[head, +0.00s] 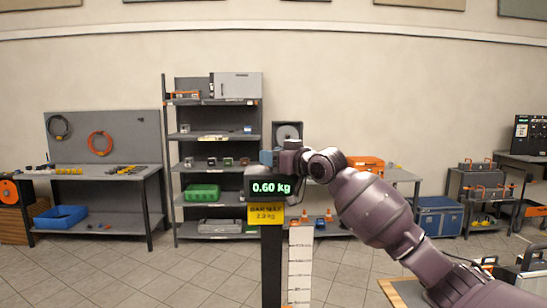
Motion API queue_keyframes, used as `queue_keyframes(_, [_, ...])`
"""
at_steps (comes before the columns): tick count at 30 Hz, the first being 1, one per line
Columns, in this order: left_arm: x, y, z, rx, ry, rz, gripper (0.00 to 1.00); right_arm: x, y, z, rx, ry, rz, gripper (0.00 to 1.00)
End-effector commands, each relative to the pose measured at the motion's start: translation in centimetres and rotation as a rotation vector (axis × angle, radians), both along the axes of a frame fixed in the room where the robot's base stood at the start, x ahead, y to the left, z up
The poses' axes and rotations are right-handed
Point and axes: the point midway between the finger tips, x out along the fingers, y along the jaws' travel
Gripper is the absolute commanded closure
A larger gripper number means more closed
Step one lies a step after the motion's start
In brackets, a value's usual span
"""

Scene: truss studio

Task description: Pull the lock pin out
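A dark upright post (271,265) stands in front of me. It carries a black display (271,188) reading 0.60 kg, with a yellow label (266,216) below it. My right arm comes in from the lower right, and my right gripper (274,158) is just above the display, near the post's top. Its fingers are too small and overlapped to show whether they are open or shut. I cannot make out the lock pin; it may be hidden by the gripper or the display. My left gripper is not in view.
A white graduated scale (299,262) stands right of the post. Behind are a grey shelf rack (217,138), a workbench (95,172) with a blue bin (60,217), and a blue case (438,216). A table corner (405,292) is at lower right. The tiled floor at left is clear.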

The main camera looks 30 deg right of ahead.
Motion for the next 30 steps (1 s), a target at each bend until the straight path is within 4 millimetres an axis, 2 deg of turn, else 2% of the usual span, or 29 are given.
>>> queue_keyframes(1, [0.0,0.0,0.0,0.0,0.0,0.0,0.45,0.0,0.0,0.0,0.0,0.0,0.0,0.77])
queue_keyframes(6, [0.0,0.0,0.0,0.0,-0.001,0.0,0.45,0.0,0.0,0.0,0.0,0.0,0.0,1.0])
queue_keyframes(10, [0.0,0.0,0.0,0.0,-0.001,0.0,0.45,0.0,0.0,0.6,0.0,-0.001,0.0,1.0])
queue_keyframes(17, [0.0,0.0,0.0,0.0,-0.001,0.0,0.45,0.0,0.0,3.5,-0.001,-0.003,-0.001,1.0])
queue_keyframes(25, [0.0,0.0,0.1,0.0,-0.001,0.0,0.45,-0.1,-0.1,3.8,0.001,-0.007,-0.001,1.0])
queue_keyframes(26, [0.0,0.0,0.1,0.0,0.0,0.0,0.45,-0.1,-0.1,3.8,0.001,-0.007,-0.001,0.54])
queue_keyframes(30, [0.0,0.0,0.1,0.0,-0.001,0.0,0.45,0.0,0.0,3.7,0.001,-0.005,-0.001,0.36])
